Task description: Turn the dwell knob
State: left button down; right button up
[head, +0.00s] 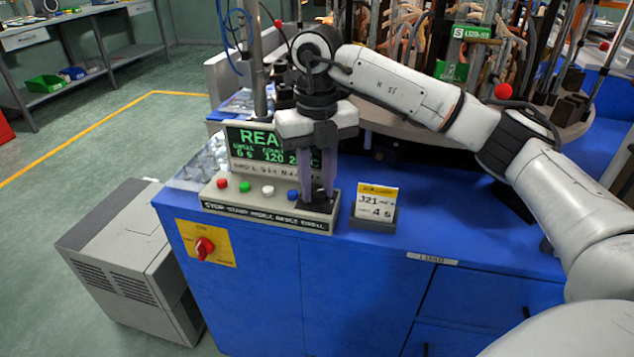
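The control box (215,200) stands on the blue cabinet top, with a red, a green, a white and a blue button in a row. The printed strip along its front names the controls and seems to end in "DWELL". My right gripper (318,196) points straight down over the right end of this box. Its two fingers are apart, with their tips down at a dark part there, which is where the dwell knob sits by the label. The fingers largely hide the knob, and I cannot tell whether they press on it. My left gripper is out of view.
A lit green display (258,143) stands behind the buttons, partly covered by my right gripper. A small card holder (375,208) reading "J21" and "4 s" stands just right of the box. A red rotary switch (204,247) is on the cabinet front. A carousel (590,125) fills the back.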

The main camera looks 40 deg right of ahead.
jog(key=shift+r+n, duration=0.1)
jog(key=shift+n, duration=0.2)
jog(key=n+p, duration=0.1)
jog(key=n, duration=0.1)
jog(key=shift+n+p, duration=0.3)
jog(key=n+p, duration=0.1)
jog(key=n, duration=0.2)
jog(key=shift+n, duration=0.4)
jog(key=n, duration=0.2)
jog(key=shift+n, duration=0.3)
jog(key=n+p, duration=0.1)
jog(key=n, duration=1)
jog(key=shift+n, duration=0.5)
jog(key=o, duration=0.8)
